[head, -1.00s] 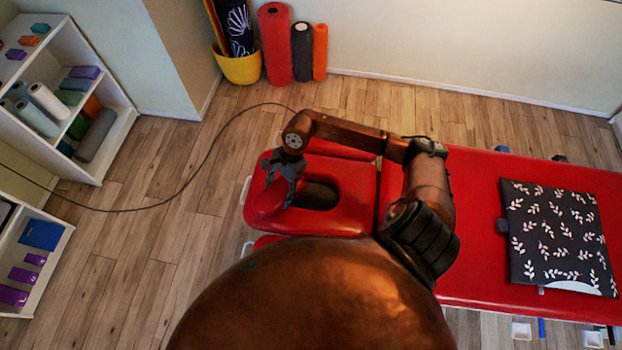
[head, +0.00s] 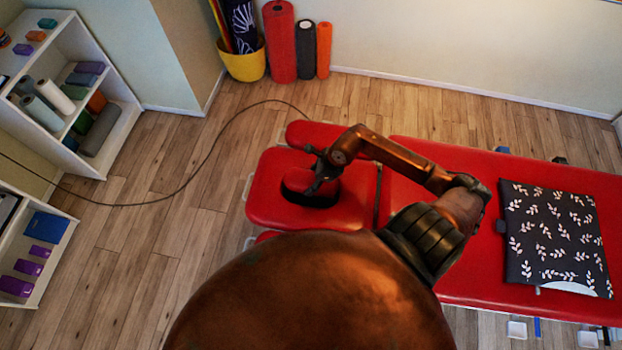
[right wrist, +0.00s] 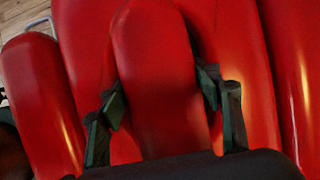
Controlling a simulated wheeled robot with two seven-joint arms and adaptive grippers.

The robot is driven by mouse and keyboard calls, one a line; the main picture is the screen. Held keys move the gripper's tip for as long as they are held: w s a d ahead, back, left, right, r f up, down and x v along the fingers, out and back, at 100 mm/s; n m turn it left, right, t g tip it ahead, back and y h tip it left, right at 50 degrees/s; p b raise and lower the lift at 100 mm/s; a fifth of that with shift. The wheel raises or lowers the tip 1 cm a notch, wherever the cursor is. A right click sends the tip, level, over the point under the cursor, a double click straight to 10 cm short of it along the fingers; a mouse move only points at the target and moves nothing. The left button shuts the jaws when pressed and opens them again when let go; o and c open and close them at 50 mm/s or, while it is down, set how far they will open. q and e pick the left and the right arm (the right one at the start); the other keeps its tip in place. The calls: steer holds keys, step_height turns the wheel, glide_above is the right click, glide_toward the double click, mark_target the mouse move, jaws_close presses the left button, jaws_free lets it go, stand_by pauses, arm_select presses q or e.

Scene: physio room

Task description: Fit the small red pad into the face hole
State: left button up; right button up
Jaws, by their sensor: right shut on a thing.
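The small red pad (head: 297,180) is at the face hole (head: 311,199) in the headrest of the red treatment table. It covers much of the hole, and a dark strip of the hole shows along the lower right of the pad. I cannot tell whether the pad is above the hole or partly in it. My right gripper (head: 322,176) is shut on the pad. In the right wrist view the rounded pad (right wrist: 155,60) lies between the two fingers of the gripper (right wrist: 161,98). My left gripper is not in view.
The headrest (head: 262,207) joins the long red table (head: 440,160), where a dark leaf-patterned cushion (head: 556,235) lies at the right. A cable (head: 205,160) runs over the floor. White shelves (head: 115,150) stand at the left. Foam rollers (head: 280,45) stand at the back wall.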

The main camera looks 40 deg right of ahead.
step_height(320, 180, down, 4)
steer(key=shift+r+b, duration=0.2)
steer(key=shift+b, duration=0.9)
steer(key=shift+f+b, duration=1.3)
steer(key=shift+f, duration=0.55)
steer(key=o, duration=1.3)
steer(key=shift+r, duration=0.1)
steer(key=v, duration=1.1)
steer(key=shift+s+d+r, duration=0.1)
steer(key=shift+r, duration=0.3)
